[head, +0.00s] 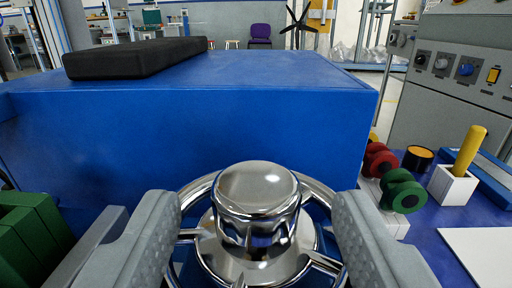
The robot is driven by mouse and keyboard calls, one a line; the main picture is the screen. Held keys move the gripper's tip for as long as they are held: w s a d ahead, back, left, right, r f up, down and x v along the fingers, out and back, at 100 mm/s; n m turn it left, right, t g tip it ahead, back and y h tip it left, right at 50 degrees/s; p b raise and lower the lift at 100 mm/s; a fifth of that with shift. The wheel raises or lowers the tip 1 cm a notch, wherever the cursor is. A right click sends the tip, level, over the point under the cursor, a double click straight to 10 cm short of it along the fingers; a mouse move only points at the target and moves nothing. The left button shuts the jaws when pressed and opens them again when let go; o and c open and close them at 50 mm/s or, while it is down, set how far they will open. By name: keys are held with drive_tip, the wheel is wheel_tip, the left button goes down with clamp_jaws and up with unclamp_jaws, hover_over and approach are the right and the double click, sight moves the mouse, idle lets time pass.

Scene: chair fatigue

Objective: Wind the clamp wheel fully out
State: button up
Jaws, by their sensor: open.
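The clamp wheel (329,264) is a shiny chrome handwheel with spokes and a large domed hub (257,193), low in the middle of the head view. It stands in front of a big blue block (190,135). My gripper (258,215) is open, with one grey padded finger on each side of the hub. Each finger overlaps part of the wheel's rim in the picture. I cannot tell whether the fingers touch the rim. The lower part of the wheel is cut off by the frame edge.
A black pad (135,58) lies on the blue block. Dark green blocks (32,236) stand at lower left. At right are red (379,160) and green (402,190) knobs, a yellow handle (469,150) in a white holder, and a grey control panel (458,80).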

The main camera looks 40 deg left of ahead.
drive_tip(key=shift+x, duration=1.05)
drive_tip(key=c, duration=1)
drive_tip(key=shift+o, duration=0.2)
drive_tip(key=shift+d+n+g+y, duration=0.1)
drive_tip(key=shift+n+g+y, duration=0.3)
drive_tip(key=shift+w+d+f+n+g+y, duration=0.1)
drive_tip(key=shift+w+n+g+y, duration=0.1)
drive_tip(key=shift+n+g+y, duration=1.4)
drive_tip(key=shift+g, duration=0.4)
drive_tip(key=shift+w+d+n+g+y, duration=0.15)
drive_tip(key=shift+n+g+y, duration=0.65)
drive_tip(key=shift+n+g, duration=0.65)
drive_tip(key=shift+m+g, duration=0.25)
